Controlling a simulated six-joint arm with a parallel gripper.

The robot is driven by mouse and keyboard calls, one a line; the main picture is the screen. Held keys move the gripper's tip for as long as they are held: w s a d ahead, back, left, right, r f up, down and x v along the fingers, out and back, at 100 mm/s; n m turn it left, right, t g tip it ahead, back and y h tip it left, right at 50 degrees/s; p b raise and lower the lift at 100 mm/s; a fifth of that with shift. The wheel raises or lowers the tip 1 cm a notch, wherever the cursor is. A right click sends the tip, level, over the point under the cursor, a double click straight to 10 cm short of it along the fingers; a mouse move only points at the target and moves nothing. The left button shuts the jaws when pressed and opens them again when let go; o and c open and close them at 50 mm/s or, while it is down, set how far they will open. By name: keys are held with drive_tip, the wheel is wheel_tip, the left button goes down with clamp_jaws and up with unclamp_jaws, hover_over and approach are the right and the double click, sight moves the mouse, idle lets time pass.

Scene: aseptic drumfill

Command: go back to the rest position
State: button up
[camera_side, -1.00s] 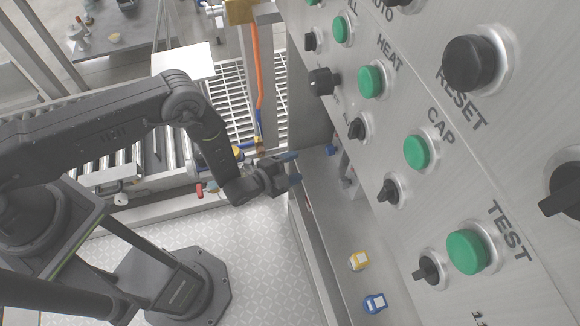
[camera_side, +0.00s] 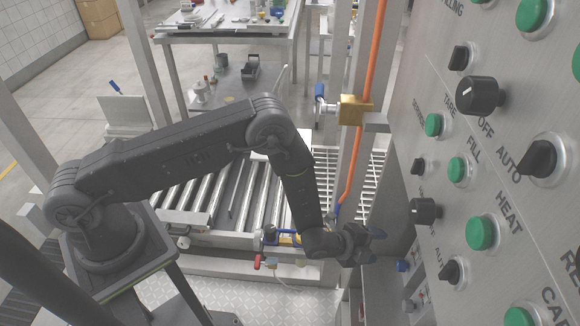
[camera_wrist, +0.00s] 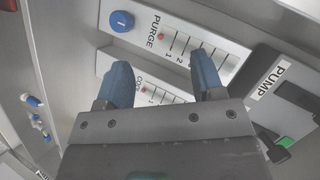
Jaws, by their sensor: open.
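My gripper (camera_side: 372,240) is at the end of the dark grey arm, beside the lower left edge of the control panel (camera_side: 468,130). In the wrist view its two blue fingers (camera_wrist: 162,78) stand apart with nothing between them. Beyond the fingers is a pale plate marked PURGE (camera_wrist: 180,40), with a blue knob (camera_wrist: 121,21) and a scale. A second scaled plate (camera_wrist: 150,90) is partly hidden by the fingers. Whether the gripper touches anything cannot be told.
Small blue-and-white parts (camera_wrist: 35,118) are at left. A roller conveyor (camera_side: 225,200), a post with an orange hose (camera_side: 362,140) and a red-handled valve (camera_side: 259,261) are near the arm.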

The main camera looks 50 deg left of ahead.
drive_tip(key=s+a+r+n+g+y, duration=0.15)
drive_tip(key=a+r, duration=0.35)
drive_tip(key=r, duration=0.5)
drive_tip(key=s+a+r+g+y, duration=0.1)
drive_tip(key=s+a+r, duration=0.25)
drive_tip(key=r, duration=0.55)
drive_tip(key=s+a+r+n+g+y, duration=0.15)
drive_tip(key=a+r, duration=0.35)
drive_tip(key=r, duration=0.5)
drive_tip(key=s+a+r+n, duration=0.3)
drive_tip(key=s+n, duration=0.2)
drive_tip(key=s, duration=0.2)
drive_tip(key=s+a+r+n+g+y, duration=0.1)
drive_tip(key=s+a+r+n, duration=0.2)
drive_tip(key=s+n, duration=0.2)
drive_tip(key=s+a+r+n+g, duration=0.1)
drive_tip(key=s+a+r+n, duration=0.1)
drive_tip(key=s+n, duration=0.3)
drive_tip(key=s+r, duration=0.1)
drive_tip(key=s, duration=0.3)
drive_tip(key=shift+s+a+n+y, duration=0.3)
drive_tip(key=shift+s+a+n, duration=0.05)
drive_tip(key=shift+a+n, duration=0.05)
drive_tip(key=shift+r, duration=0.1)
drive_tip(key=shift+c, duration=0.3)
